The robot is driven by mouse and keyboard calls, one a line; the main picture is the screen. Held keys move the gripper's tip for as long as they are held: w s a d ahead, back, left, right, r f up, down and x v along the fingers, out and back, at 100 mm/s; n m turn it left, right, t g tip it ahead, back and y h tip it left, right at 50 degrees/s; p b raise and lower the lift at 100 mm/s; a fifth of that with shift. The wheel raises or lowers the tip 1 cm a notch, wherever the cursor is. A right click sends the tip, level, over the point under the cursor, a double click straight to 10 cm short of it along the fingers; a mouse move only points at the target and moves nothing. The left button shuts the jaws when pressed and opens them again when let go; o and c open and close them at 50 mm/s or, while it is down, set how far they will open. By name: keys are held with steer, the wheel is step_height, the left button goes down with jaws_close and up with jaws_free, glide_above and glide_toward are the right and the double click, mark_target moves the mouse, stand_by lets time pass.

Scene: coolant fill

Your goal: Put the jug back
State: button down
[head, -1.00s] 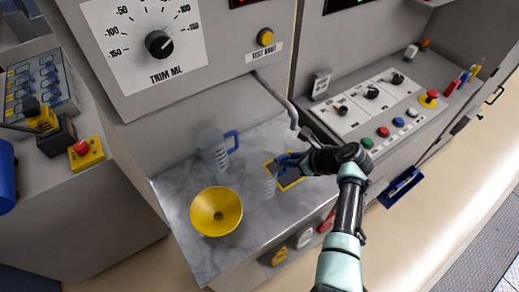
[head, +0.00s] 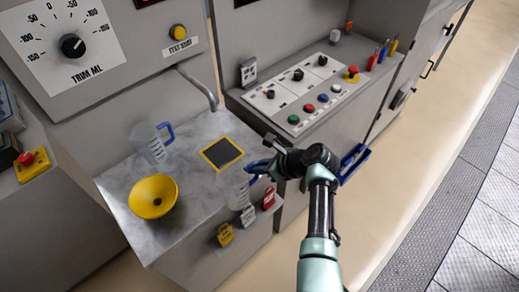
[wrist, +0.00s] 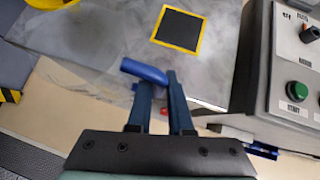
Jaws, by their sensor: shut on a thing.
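My gripper (head: 262,166) is shut on the blue handle (wrist: 143,70) of a clear jug (head: 235,188). In the head view this jug shows at the bench's front edge, left of my gripper; its height above the bench is hard to tell. In the wrist view the handle lies between my blue fingers (wrist: 160,92), and the clear body is faint to the left. A second clear jug (head: 152,146) with a blue handle stands at the back left of the bench. A dark square pad with a yellow border (head: 222,153) lies bare on the bench.
A yellow funnel (head: 153,196) sits at the left of the grey marbled bench (head: 190,185). A bent spout (head: 200,88) hangs over the back. A button panel (head: 295,92) stands right. Padlocks (head: 226,235) hang on the bench front, and a blue holder (head: 352,163) is farther right.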

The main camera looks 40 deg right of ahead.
mark_target(241, 184)
steer(key=shift+m, duration=0.3)
steer(key=a, duration=0.4)
steer(key=s+a, duration=0.1)
steer(key=a, duration=0.1)
steer(key=shift+s+a+f, duration=0.1)
steer(key=shift+a+f, duration=0.1)
steer(key=s+a+m+h, duration=0.1)
steer(key=s+a, duration=0.4)
steer(key=a, duration=0.6)
steer(key=s+a+m+h, duration=0.1)
steer(key=s+a, duration=0.4)
steer(key=a, duration=0.7)
steer(key=shift+a+r+m, duration=0.2)
steer(key=shift+a+m, duration=0.1)
